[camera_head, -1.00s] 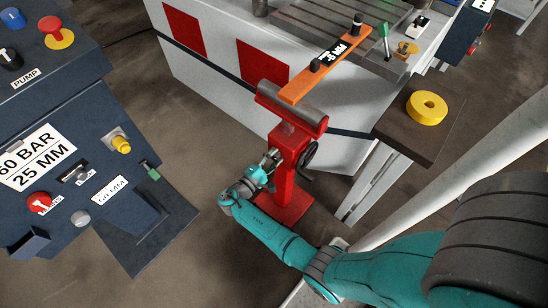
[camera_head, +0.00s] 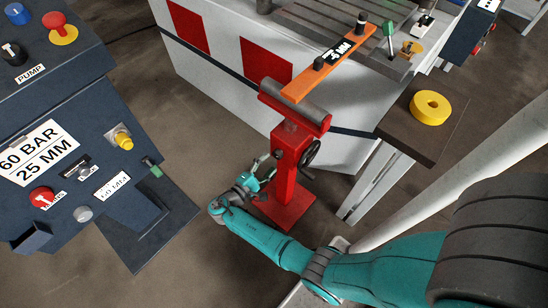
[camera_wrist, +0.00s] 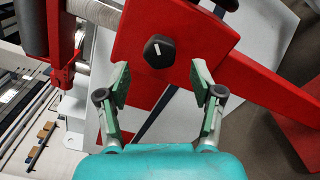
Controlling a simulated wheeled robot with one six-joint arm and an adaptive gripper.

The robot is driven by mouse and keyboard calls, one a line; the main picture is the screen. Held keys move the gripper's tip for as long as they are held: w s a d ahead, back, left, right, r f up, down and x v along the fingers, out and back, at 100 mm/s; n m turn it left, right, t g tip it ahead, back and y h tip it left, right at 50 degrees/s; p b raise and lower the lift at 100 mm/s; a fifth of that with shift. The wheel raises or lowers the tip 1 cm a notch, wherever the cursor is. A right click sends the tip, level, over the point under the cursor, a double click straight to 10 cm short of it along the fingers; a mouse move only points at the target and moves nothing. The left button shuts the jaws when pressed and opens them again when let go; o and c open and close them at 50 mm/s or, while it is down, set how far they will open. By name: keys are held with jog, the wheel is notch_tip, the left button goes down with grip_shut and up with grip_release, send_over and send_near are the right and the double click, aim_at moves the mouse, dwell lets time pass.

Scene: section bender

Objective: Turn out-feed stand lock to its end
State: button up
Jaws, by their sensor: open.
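The red out-feed stand (camera_head: 292,165) stands on the floor with a grey roller (camera_head: 295,103) on top. Its lock, a black knob with a short white mark (camera_wrist: 159,50), sits on the red post in the wrist view. In the head view my gripper (camera_head: 265,168) is left of the post, and the knob is hidden.
A black handwheel (camera_head: 310,153) is on the stand's right side. An orange bar (camera_head: 325,65) lies above the roller. Floor between console and stand is clear.

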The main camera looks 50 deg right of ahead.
aim_at(276, 157)
jog(key=a, duration=0.7)
jog(key=shift+s, duration=0.1)
jog(key=d+n, duration=0.1)
jog(key=d, duration=0.2)
jog(key=d+n, duration=0.2)
jog(key=d, duration=0.2)
jog(key=d+n, duration=0.2)
jog(key=d, duration=0.2)
jog(key=shift+d, duration=0.1)
dwell(0.6)
jog(key=c, duration=1.1)
jog(key=shift+c, duration=0.2)
